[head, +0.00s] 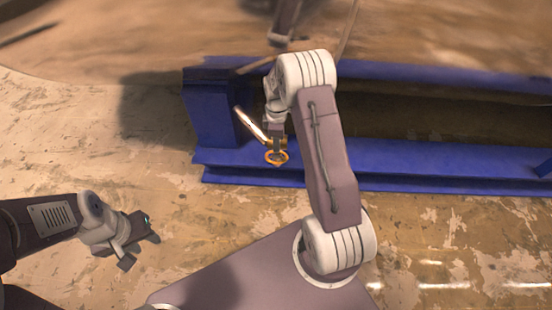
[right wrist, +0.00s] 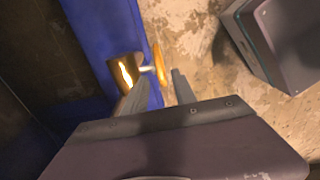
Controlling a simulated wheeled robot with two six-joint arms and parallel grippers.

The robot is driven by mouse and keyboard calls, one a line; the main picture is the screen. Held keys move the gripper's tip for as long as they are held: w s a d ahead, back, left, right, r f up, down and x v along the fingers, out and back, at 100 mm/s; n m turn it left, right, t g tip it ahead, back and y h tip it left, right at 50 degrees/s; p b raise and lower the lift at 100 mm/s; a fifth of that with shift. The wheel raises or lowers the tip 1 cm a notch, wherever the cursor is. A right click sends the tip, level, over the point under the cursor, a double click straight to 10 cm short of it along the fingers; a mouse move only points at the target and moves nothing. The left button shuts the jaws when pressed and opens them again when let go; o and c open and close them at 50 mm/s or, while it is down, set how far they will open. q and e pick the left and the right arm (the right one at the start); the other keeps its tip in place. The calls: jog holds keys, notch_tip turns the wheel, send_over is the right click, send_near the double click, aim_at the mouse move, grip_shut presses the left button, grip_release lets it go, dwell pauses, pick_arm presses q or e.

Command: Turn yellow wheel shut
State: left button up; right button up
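The yellow wheel (head: 276,157) is a small ring handle at the front of the blue frame. In the right wrist view the wheel (right wrist: 160,65) shows nearly edge-on, joined by a short pale stem to a brass valve body (right wrist: 124,72). My right gripper (head: 277,140) reaches down right at the wheel. In its wrist view the gripper's (right wrist: 158,82) two fingers are apart, one on each side of the wheel's near edge; I cannot tell whether they touch it. My left gripper (head: 142,251) is open and empty, low at the left, well away from the wheel.
A blue steel frame (head: 400,175) runs behind and under the valve, with an upright block (head: 210,108) at its left end. A shiny pipe (head: 250,124) slants up from the valve. A large brown curved surface (head: 150,40) fills the back. The worn floor (head: 80,140) at left is clear.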

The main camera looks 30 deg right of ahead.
aim_at(277, 156)
notch_tip(277, 156, down, 9)
jog(key=b, duration=0.5)
jog(key=shift+b, duration=0.35)
jog(key=shift+r, duration=0.1)
grip_shut()
